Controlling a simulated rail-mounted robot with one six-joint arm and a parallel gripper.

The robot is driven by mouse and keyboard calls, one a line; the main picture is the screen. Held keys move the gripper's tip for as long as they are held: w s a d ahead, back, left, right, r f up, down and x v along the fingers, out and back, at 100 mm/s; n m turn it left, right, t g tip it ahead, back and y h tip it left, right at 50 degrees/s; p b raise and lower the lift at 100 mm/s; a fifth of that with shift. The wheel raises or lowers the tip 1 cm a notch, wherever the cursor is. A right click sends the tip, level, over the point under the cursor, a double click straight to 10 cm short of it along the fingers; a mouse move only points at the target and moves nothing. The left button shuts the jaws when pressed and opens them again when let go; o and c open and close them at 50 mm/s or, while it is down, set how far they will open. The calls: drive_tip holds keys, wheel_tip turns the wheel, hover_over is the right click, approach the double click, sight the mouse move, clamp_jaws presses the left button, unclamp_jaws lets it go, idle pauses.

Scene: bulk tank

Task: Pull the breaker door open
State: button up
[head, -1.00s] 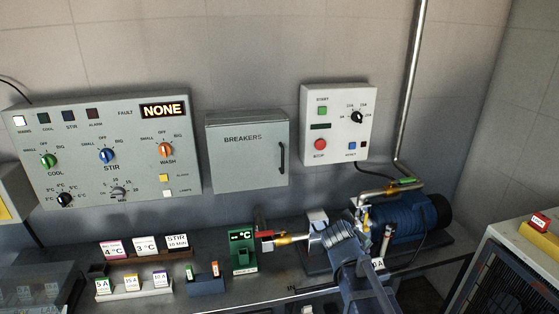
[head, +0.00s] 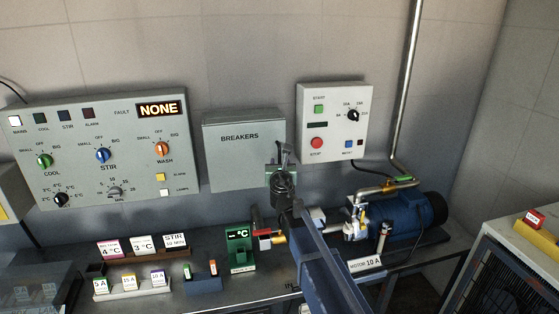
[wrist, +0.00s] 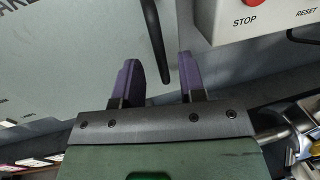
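The breaker door (head: 232,158) is the grey front of the box marked BREAKERS on the back wall, and it looks closed. Its dark vertical handle (wrist: 155,42) shows in the wrist view at the top middle. My gripper (head: 283,150) is in front of the door's right side and covers most of the handle in the head view. In the wrist view my gripper (wrist: 158,80) has its two purple fingers apart, with the handle's lower end between and just beyond them. I see no grip on the handle.
The white start/stop box (head: 334,122) is close on the right of the door. The control panel (head: 88,150) is on the left. Below stand a green °C unit (head: 240,250), a card rack and a blue motor (head: 405,215).

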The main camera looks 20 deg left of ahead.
sight(280, 160)
drive_tip(key=x, duration=0.4)
clamp_jaws()
drive_tip(key=shift+s+d, duration=0.1)
drive_tip(key=shift+d, duration=0.05)
